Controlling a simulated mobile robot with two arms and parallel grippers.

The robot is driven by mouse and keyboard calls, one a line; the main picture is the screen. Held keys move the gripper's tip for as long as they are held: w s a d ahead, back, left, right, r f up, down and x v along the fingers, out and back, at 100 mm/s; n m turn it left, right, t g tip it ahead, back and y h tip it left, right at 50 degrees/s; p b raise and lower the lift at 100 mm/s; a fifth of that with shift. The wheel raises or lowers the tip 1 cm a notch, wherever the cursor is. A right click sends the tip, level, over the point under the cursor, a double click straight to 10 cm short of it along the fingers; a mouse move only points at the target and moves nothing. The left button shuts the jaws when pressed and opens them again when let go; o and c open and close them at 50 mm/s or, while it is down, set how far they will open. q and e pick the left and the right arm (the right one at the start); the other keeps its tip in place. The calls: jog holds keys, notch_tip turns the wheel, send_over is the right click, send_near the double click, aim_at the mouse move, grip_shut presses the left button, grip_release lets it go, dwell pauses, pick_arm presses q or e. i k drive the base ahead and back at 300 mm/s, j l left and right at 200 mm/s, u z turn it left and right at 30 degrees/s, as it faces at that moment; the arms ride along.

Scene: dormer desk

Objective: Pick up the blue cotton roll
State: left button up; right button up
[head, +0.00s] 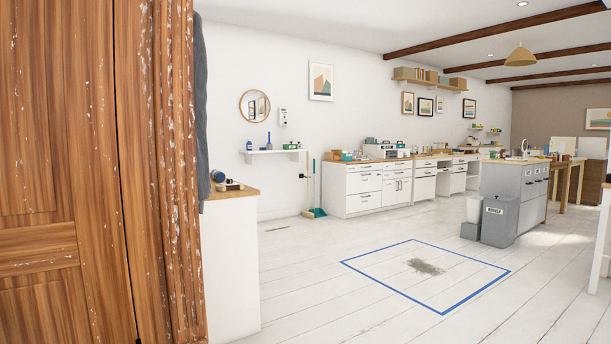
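A small round dark-blue thing (217,176) stands at the left end of the near cabinet's wooden top, just past the wooden door. It may be the blue cotton roll, but it is too small to tell for sure. A low wooden item with dark parts (231,185) lies close beside it. Neither of my grippers is in view.
A worn wooden door (90,170) fills the left side, close to me. The white near cabinet (232,265) stands just behind it. A blue-outlined square (375,285) with a grey stain marks the floor. A grey bin (498,220) stands right. Open floor lies ahead.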

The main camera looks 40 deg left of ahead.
aim_at(219, 176)
jog(key=i+l+u, duration=0.1)
jog(key=i, duration=0.3)
jog(key=i+l+u, duration=0.1)
jog(key=i, duration=0.25)
jog(key=i+l+u, duration=0.1)
jog(key=i, duration=0.3)
jog(key=i+j+u, duration=0.25)
jog(key=u, duration=0.25)
jog(key=i+u, duration=0.95)
jog(key=i+l+u, duration=0.25)
jog(key=u, duration=0.2)
jog(key=i+u, duration=0.35)
jog(key=i, duration=0.3)
